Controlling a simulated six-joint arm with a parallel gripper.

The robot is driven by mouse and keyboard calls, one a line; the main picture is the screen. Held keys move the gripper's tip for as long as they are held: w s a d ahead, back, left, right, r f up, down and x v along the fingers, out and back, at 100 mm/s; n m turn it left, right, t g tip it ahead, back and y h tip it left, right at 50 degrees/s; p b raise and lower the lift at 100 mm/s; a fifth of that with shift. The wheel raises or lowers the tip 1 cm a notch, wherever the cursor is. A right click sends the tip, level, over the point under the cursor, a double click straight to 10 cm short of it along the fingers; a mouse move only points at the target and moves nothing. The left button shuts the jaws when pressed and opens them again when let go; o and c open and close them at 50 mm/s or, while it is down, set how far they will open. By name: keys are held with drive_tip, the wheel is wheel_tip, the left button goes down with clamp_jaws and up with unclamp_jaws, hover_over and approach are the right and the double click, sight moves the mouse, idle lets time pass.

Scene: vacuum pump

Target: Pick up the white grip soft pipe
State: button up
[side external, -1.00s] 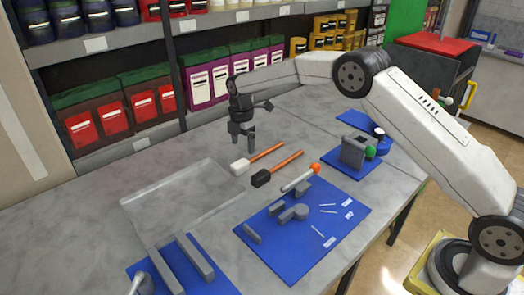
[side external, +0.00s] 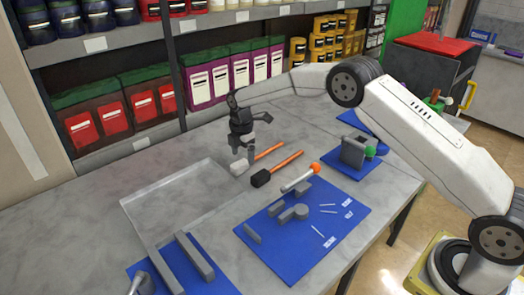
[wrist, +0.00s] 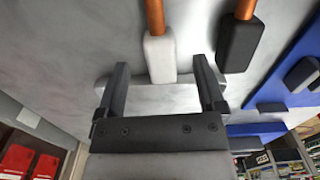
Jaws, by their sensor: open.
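The white grip soft pipe, a white block (side external: 237,168) on an orange pipe (side external: 269,151), lies on the grey table. Its white grip (wrist: 160,58) also shows in the wrist view. My gripper (side external: 240,152) is above the table at the white grip, pointing down. In the wrist view its two fingers (wrist: 163,88) are open, with the white grip showing in the gap between them. I cannot tell whether a finger touches it. A black grip with an orange pipe (side external: 262,179) lies parallel, just to the right. Its black grip (wrist: 241,45) sits outside the right finger in the wrist view.
A blue mat (side external: 275,248) with grey parts and an orange-tipped rod (side external: 300,179) lies to the right. A shallow clear tray (side external: 150,196) is at left. Shelves with boxes (side external: 215,75) stand behind the table. Another blue mat (side external: 195,268) is at the front.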

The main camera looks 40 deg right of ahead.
sight(243, 161)
drive_tip(key=shift+f, duration=1.95)
clamp_jaws()
